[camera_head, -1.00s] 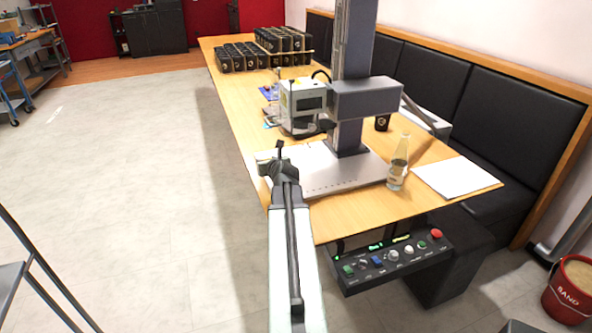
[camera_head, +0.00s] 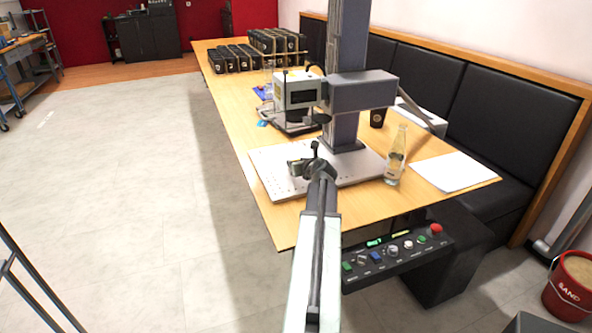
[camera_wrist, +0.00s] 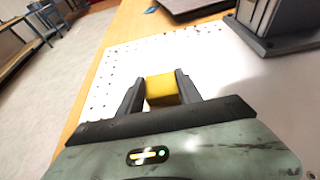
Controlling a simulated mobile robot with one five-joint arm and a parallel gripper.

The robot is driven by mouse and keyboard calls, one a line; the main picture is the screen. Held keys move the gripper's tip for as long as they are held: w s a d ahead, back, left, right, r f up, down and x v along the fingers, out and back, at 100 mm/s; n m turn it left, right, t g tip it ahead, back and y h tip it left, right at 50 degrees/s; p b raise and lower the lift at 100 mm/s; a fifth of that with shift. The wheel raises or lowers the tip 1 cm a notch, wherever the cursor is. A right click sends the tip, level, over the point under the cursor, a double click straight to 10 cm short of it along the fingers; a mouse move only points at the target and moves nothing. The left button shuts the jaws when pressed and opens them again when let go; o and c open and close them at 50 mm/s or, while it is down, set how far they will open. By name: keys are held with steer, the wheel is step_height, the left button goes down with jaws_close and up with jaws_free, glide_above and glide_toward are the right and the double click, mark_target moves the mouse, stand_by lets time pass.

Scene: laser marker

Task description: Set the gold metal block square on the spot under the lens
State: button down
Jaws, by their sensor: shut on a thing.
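The gold metal block (camera_wrist: 162,90) is between the two dark fingers of my gripper (camera_wrist: 158,86) in the wrist view, with a finger against each side. My gripper (camera_head: 300,167) is shut on it, over the left part of the white perforated base plate (camera_head: 350,177). The plate also fills much of the wrist view (camera_wrist: 235,85). The lens (camera_head: 321,118) is under the marker head (camera_head: 357,93), behind and above my gripper in the head view. The spot under the lens cannot be made out. I cannot tell how high the block is above the plate.
The marker's column (camera_head: 345,60) rises from the plate's back. A glass bottle (camera_head: 396,158) stands by the plate's right edge, near white paper (camera_head: 455,172). A control panel (camera_head: 395,250) hangs at the table's front.

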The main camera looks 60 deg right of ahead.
steer(key=c, duration=0.8)
jaws_free()
steer(key=shift+f, duration=0.1)
steer(key=shift+r+p, duration=0.3)
steer(key=shift+p, duration=0.1)
steer(key=p+v, duration=0.4)
steer(key=v, duration=0.7)
steer(key=shift+s+a, duration=0.25)
steer(key=shift+s, duration=0.2)
